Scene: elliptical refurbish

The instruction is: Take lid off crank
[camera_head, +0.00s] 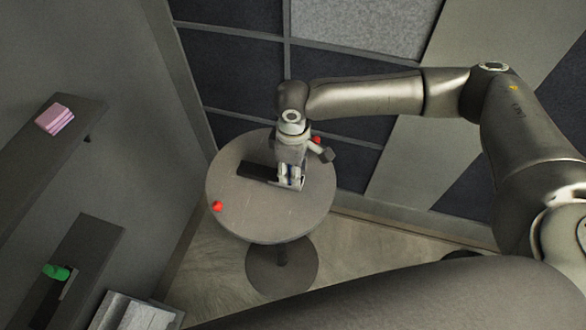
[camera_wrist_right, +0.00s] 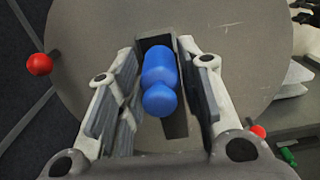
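A round grey table (camera_head: 240,220) carries a dark flat bar (camera_head: 258,172), which I take to be part of the crank. A blue rounded piece (camera_wrist_right: 159,80) stands over the bar in the right wrist view; whether it is the lid or a handle I cannot tell. My right gripper (camera_head: 291,184) points down over the table. In the wrist view its fingers (camera_wrist_right: 160,95) are apart, one on each side of the blue piece, with a visible gap on the left; contact on the right is unclear. My left gripper is not in view.
A red ball (camera_head: 217,206) is at the table's near-left edge, another (camera_head: 316,139) at the far side. Wall shelves at left hold a pink block (camera_head: 54,118) and a green object (camera_head: 56,272). Panelled walls stand close behind the table.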

